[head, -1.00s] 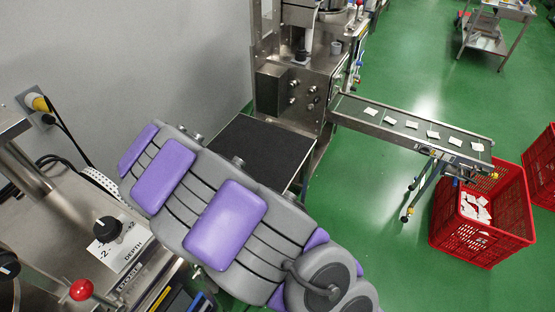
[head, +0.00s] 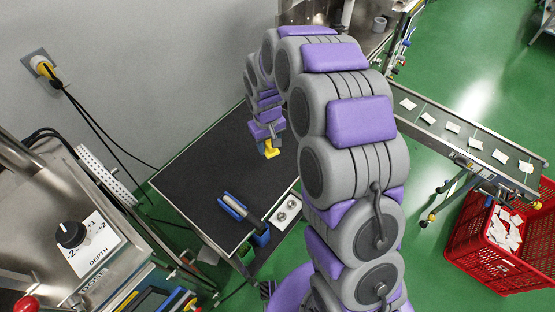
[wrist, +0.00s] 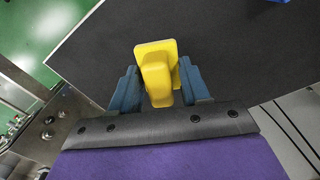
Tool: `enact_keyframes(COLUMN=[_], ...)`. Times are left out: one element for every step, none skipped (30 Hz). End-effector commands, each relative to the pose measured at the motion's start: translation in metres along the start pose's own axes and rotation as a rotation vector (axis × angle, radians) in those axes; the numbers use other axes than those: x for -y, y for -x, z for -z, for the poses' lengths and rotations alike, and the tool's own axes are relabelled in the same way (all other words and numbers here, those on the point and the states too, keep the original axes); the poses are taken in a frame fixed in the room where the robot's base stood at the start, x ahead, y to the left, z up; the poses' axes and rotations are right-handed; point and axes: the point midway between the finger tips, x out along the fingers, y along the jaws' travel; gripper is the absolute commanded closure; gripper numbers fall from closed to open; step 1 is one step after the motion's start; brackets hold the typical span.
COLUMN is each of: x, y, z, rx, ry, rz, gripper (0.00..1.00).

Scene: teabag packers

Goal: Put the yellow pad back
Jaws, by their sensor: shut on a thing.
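The yellow pad (head: 271,149) is at the end of my arm, over the far right part of the dark table (head: 190,172). In the wrist view the yellow pad (wrist: 157,60) has a wide flat part and a narrower block that sits between the two blue-grey fingers. My gripper (wrist: 158,88) is shut on that block. In the head view my gripper (head: 267,141) is small and partly hidden by the arm. I cannot tell whether the pad touches the dark surface or hangs just above it.
The table's left part is clear. A conveyor (head: 462,142) with white packets and a red crate (head: 490,265) stand right. A machine with a depth dial (head: 72,234) is left.

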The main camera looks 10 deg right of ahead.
Motion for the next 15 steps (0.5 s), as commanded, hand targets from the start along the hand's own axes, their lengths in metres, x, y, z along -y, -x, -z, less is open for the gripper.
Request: enact_keyframes(x=[0.001, 0.002, 0.002, 0.002, 0.002, 0.002, 0.002, 0.001, 0.001, 0.000, 0.000, 0.000, 0.000, -0.001, -0.001], y=[-0.002, -0.005, -0.009, -0.013, -0.017, -0.024, -0.030, -0.035, -0.043, -0.048, -0.053, -0.058, -0.061, -0.063, -0.066], z=[0.000, 0.000, 0.000, -0.001, -0.001, -0.001, -0.001, -0.001, -0.001, -0.001, -0.001, -0.001, -0.001, -0.002, -0.002], rx=[0.002, 0.003, 0.004, 0.006, 0.007, 0.008, 0.008, 0.006, 0.004, 0.003, 0.004, 0.004, 0.004, 0.004, 0.003], ry=[0.000, 0.000, -0.001, -0.001, -0.001, -0.001, -0.001, -0.001, -0.001, -0.001, -0.001, -0.001, -0.001, -0.001, -0.001], rz=[0.002, 0.003, 0.004, 0.004, 0.004, 0.005, 0.005, 0.006, 0.006, 0.007, 0.007, 0.006, 0.006, 0.007, 0.007], gripper=[0.78, 0.78, 0.78, 0.78, 0.78, 0.78, 0.78, 0.78, 0.78, 0.78, 0.78, 0.78, 0.78, 0.78, 0.78])
